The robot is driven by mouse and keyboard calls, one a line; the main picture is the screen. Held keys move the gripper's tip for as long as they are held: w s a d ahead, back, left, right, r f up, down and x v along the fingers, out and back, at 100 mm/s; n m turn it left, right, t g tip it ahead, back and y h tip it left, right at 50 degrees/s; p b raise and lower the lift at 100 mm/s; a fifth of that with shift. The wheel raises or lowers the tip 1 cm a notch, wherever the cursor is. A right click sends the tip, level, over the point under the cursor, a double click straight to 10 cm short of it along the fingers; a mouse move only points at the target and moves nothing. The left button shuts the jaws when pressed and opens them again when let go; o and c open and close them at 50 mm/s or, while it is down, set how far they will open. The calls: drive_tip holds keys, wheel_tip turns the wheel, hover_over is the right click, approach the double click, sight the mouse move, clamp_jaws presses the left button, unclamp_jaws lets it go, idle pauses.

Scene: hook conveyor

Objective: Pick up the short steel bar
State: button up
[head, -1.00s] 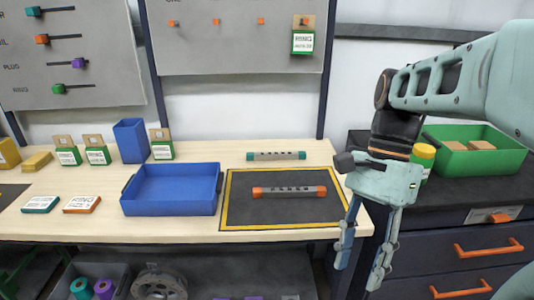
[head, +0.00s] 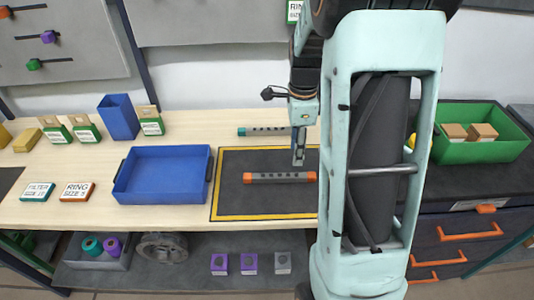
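A grey bar with orange ends (head: 280,178) lies across the dark, yellow-edged mat (head: 250,205) on the workbench. A second grey bar with teal ends (head: 262,131) lies behind the mat on bare wood and looks shorter; its right end is hidden by my arm. I cannot tell for certain which one is the short steel bar. My gripper (head: 298,163) points down, just above or behind the orange-ended bar in this view. Its fingers are seen edge-on, so their opening does not show. Nothing is visibly held.
A blue tray (head: 163,200) stands left of the mat, with a blue bin (head: 119,117) behind it. Boxed packs and label cards lie further left. A green crate (head: 490,152) sits on the dark cabinet at right. My body hides the mat's right side.

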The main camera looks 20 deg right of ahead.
hover_over(292, 175)
wheel_tip(292, 175, down, 5)
drive_tip(key=shift+s+d+f, duration=0.1)
drive_tip(key=shift+f, duration=0.05)
drive_tip(key=shift+f+p, duration=0.3)
drive_tip(key=shift+f, duration=2.55)
clamp_jaws()
